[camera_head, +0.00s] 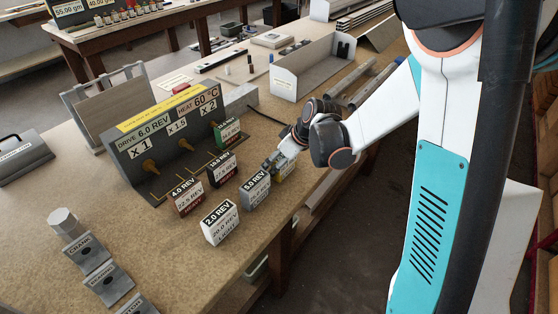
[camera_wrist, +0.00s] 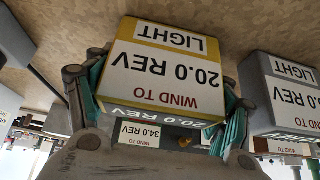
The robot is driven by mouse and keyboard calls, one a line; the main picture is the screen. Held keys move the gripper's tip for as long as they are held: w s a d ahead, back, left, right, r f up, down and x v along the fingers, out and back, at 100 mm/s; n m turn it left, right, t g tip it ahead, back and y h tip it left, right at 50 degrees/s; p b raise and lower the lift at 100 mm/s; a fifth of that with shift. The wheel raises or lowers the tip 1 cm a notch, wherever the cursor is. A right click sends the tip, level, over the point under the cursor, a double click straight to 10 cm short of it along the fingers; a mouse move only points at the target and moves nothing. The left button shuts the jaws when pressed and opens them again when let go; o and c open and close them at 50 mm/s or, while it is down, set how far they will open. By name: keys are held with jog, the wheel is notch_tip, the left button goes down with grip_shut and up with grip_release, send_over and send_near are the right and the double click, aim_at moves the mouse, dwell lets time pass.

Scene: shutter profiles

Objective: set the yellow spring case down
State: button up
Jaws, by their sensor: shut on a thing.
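My gripper (camera_head: 276,160) is shut on the yellow spring case, with one finger on either side of it. In the head view only a yellow sliver of the yellow case (camera_head: 287,174) shows behind my fingers. In the wrist view the yellow case (camera_wrist: 165,70) fills the middle, its label upside down: LIGHT, 20.0 REV, WIND TO. The fingers (camera_wrist: 163,100) press on its sides. It is close to the tabletop (camera_head: 150,250); whether it touches cannot be told.
A grey case (camera_head: 255,188) stands close beside the yellow one. White (camera_head: 220,224), red (camera_head: 185,198), dark (camera_head: 222,169) and green (camera_head: 228,132) cases stand nearby. A grey board with pegs (camera_head: 165,140) stands behind them. Front-left tabletop is clear beside labelled blocks (camera_head: 85,253).

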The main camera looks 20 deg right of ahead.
jog(key=o, duration=1.2)
jog(key=shift+s+d+r+p, duration=0.1)
jog(key=shift+r+p, duration=0.25)
jog(key=shift+r, duration=0.1)
jog(key=p+v, duration=0.4)
jog(key=v, duration=0.7)
jog(key=shift+s+r, duration=0.1)
jog(key=shift+s, duration=0.05)
